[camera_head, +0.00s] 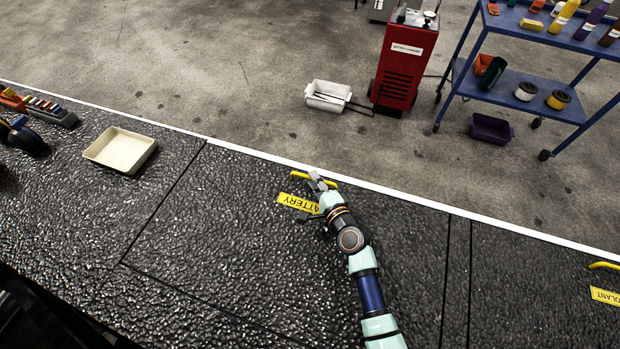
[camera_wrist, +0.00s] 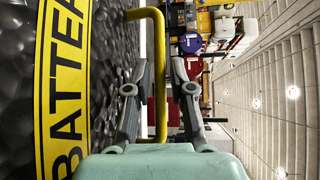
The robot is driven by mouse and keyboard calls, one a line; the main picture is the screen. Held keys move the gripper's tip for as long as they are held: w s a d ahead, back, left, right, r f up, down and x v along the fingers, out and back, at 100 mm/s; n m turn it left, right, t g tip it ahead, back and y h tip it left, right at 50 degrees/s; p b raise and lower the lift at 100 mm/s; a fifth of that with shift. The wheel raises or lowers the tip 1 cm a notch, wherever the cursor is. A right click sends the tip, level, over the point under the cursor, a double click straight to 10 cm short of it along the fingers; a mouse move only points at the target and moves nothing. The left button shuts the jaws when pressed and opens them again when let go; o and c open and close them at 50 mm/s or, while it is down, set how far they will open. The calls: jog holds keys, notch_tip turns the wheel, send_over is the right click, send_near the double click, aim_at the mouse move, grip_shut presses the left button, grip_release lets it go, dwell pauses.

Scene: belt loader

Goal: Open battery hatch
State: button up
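The battery hatch (camera_head: 230,235) is a black, bumpy panel bounded by thin dark seams, and it looks flush with the surface around it. A yellow label reading BATTERY (camera_head: 297,202) lies near its far edge; it also shows in the wrist view (camera_wrist: 62,85). Just beyond the label is a yellow bar handle (camera_head: 331,183), partly hidden by my gripper (camera_head: 318,180). In the wrist view, my gripper (camera_wrist: 160,75) has its fingers apart, one on each side of the handle (camera_wrist: 160,42). I see a gap beside the bar, so the fingers look not closed on it.
A cream tray (camera_head: 120,149) and tools (camera_head: 40,108) lie on the black surface at left. At right is another yellow handle (camera_head: 604,265) with a COOLANT-like label (camera_head: 606,296). A red charger (camera_head: 404,62), white bin (camera_head: 327,95) and blue cart (camera_head: 500,80) stand on the floor beyond.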

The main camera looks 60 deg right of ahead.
jog(key=shift+x, duration=0.9)
jog(key=shift+a, duration=0.1)
jog(key=shift+c, duration=0.2)
grip_shut()
